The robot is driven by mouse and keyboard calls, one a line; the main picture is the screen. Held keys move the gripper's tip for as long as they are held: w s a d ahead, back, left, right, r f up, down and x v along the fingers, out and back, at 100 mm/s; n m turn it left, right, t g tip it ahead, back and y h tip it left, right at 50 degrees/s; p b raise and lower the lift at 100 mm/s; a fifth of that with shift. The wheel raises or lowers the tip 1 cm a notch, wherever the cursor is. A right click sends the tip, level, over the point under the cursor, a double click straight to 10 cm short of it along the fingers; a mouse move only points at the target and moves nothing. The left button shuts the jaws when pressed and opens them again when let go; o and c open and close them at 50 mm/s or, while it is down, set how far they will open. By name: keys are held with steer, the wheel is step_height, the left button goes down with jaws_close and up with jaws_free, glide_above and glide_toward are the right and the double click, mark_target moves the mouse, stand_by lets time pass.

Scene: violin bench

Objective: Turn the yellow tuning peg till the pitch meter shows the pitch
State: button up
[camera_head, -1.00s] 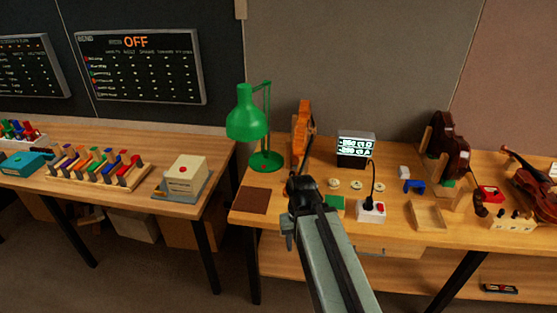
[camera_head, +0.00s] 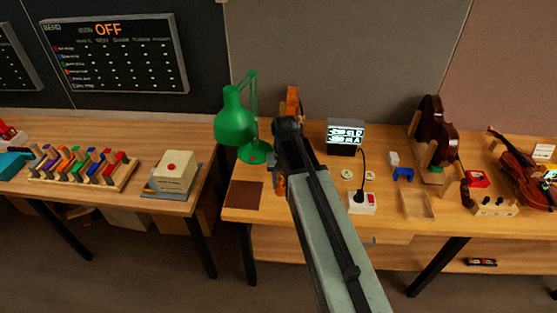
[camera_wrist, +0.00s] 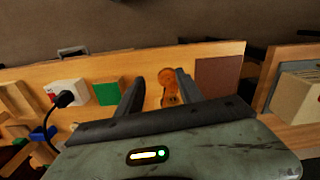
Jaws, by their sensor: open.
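An orange-brown violin (camera_head: 292,97) stands at the back of the right bench, mostly hidden behind my arm. My gripper (camera_wrist: 160,74) is open. In the wrist view, an orange-brown rounded part (camera_wrist: 170,84), apparently of the violin, shows between its fingers; I cannot tell how near it is. In the head view, the dark end of my arm covers the violin's middle. No yellow tuning peg can be made out. The pitch meter (camera_head: 346,134) is a dark box with a lit screen; its small lines are too blurred to read surely.
A green lamp (camera_head: 236,125) stands close left of my arm. A brown mat (camera_head: 244,194) lies at the front left. A white socket box (camera_head: 362,203) with a black cable stands to the right. A green pad (camera_wrist: 108,92) lies between that box and my gripper.

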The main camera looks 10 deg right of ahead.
mark_target(280, 176)
steer(key=shift+m, duration=0.6)
steer(key=w+r+p, duration=0.1)
steer(key=w+r, duration=0.1)
steer(key=r, duration=0.1)
steer(key=w+r+p, duration=0.2)
steer(key=w+r, duration=0.1)
steer(key=shift+w+r, duration=0.2)
steer(key=shift+w, duration=0.15)
step_height(280, 176, down, 8)
steer(key=b, duration=0.8)
steer(key=shift+f, duration=0.25)
steer(key=shift+r, duration=0.1)
jaws_close()
